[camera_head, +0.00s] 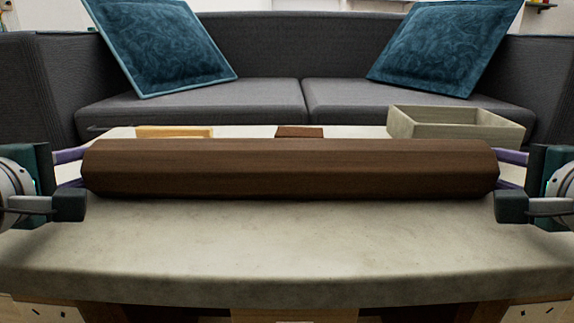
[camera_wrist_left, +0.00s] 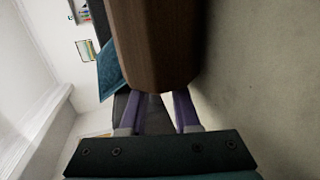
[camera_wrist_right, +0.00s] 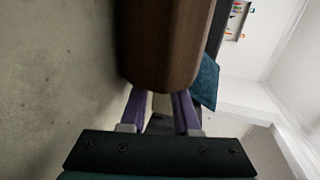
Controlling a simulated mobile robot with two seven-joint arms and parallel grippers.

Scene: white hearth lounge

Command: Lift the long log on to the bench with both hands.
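The long log (camera_head: 290,168) is dark brown with flat faces and lies level across the pale stone-like top (camera_head: 290,250), which may be the bench. A dark shadow lies close under it; I cannot tell whether it touches the top. My left gripper (camera_head: 70,169) is at its left end and my right gripper (camera_head: 511,169) at its right end. Each has two purple fingers spread apart, pointing at the log end. The wrist views show the log ends (camera_wrist_left: 160,50) (camera_wrist_right: 165,50) hiding the fingertips, so contact is unclear.
Behind the log are an open pale box (camera_head: 460,131), a yellow block (camera_head: 175,132) and a small brown block (camera_head: 299,132). Beyond stands a grey sofa (camera_head: 200,98) with two blue cushions (camera_head: 160,45) (camera_head: 445,45). The top's front part is clear.

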